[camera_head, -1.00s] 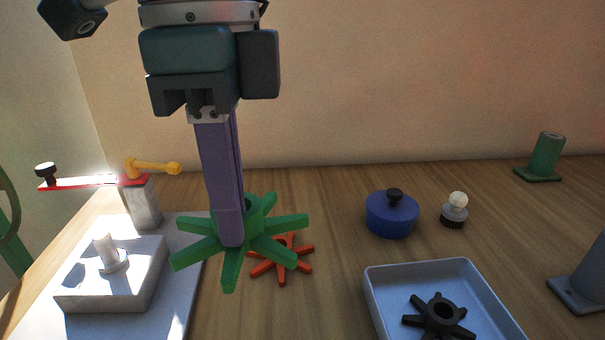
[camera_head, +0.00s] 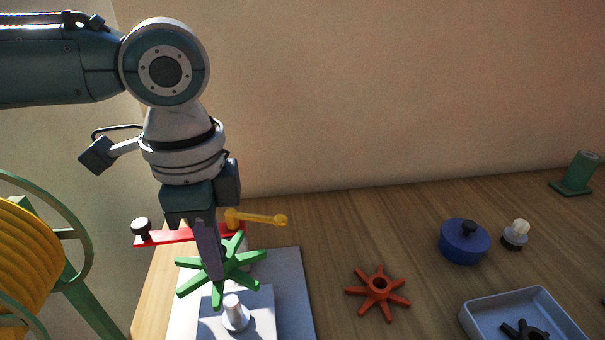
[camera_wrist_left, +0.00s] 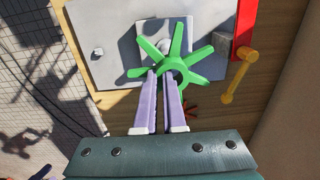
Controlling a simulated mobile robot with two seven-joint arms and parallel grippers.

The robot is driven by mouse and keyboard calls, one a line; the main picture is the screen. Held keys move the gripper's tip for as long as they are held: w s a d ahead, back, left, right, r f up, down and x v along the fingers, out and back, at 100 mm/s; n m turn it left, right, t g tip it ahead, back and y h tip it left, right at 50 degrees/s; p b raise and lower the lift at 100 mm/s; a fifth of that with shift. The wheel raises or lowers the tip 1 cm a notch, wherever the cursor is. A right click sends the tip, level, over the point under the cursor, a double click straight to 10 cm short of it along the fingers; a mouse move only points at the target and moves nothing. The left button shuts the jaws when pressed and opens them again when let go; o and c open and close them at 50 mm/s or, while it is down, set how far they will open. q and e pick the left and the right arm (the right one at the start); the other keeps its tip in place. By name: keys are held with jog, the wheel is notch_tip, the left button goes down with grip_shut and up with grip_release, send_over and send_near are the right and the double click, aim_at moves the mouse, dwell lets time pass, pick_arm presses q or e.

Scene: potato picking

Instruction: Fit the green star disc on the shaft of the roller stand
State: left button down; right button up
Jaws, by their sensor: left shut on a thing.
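The green star disc (camera_head: 234,268) is held by my left gripper (camera_head: 217,274), whose long purple fingers are shut on its hub. In the head view the disc hangs just behind and above the pale upright shaft (camera_head: 235,312) of the roller stand (camera_head: 262,303), apart from it. In the left wrist view the green disc (camera_wrist_left: 178,62) sits at the fingertips (camera_wrist_left: 163,72), over the pale plate (camera_wrist_left: 110,62) and partly covering the stand block (camera_wrist_left: 160,32). My right gripper is not in view.
A red bar with a black knob (camera_head: 141,229) and a yellow handle (camera_head: 258,218) stand behind the disc. An orange star disc (camera_head: 379,287) lies on the table. A blue lidded pot (camera_head: 464,243) and a blue-grey tray (camera_head: 540,296) are at right. A yellow spool (camera_head: 25,265) stands at left.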

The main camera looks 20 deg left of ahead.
pick_arm(q)
jog(key=shift+r+p, duration=0.15)
jog(key=shift+p, duration=0.25)
notch_tip(320, 180, down, 6)
jog(key=b, duration=0.3)
jog(key=shift+b, duration=0.3)
jog(key=shift+p, duration=0.45)
dwell(0.7)
dwell(0.7)
jog(key=shift+p, duration=0.5)
jog(key=shift+f+b, duration=0.7)
jog(key=shift+f, duration=0.2)
jog(key=shift+r, duration=0.15)
